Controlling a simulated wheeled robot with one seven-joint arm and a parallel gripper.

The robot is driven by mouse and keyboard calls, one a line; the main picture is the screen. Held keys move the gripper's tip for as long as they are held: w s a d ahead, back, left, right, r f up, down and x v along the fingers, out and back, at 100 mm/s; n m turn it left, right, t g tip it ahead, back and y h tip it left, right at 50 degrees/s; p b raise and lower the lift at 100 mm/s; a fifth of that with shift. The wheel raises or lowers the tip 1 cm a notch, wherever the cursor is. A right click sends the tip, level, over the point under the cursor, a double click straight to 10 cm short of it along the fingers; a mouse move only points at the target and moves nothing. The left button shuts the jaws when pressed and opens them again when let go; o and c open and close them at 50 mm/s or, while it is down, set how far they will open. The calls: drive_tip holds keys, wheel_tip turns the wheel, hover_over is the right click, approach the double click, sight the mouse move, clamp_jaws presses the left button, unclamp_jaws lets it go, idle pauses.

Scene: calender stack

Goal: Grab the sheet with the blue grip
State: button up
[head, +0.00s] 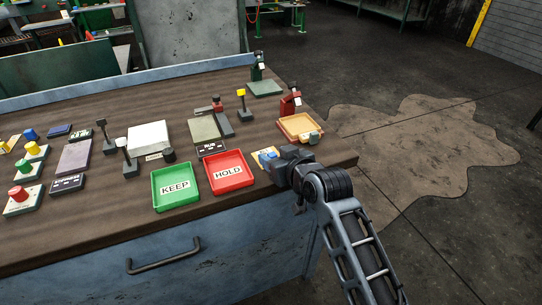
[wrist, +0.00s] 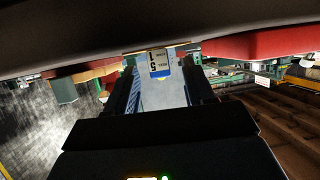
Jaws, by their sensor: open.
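In the head view, the sheet (head: 257,161) is a small pale yellow piece near the right front corner of the table. A blue grip (head: 267,154) shows at it, partly hidden by my gripper (head: 278,164). My gripper is low over the table edge, right at the sheet. In the wrist view, my gripper (wrist: 163,80) is open, with one finger on each side of a pale, bluish surface. A white label with dark print and blue and yellow parts (wrist: 160,63) shows between the fingertips. I cannot tell whether the fingers touch it.
The green KEEP tray (head: 176,203) and the red HOLD tray (head: 246,181) lie left of my gripper. An orange tray (head: 290,136) with a small block stands just behind it. Several stands and buttons fill the table's left and back. Bare wood runs along the front.

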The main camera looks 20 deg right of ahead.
drive_tip(key=shift+w+a+f, duration=0.1)
drive_tip(key=shift+w+f, duration=0.2)
drive_tip(key=shift+w, duration=0.35)
drive_tip(key=shift+c, duration=0.2)
clamp_jaws()
drive_tip(key=shift+r, duration=0.1)
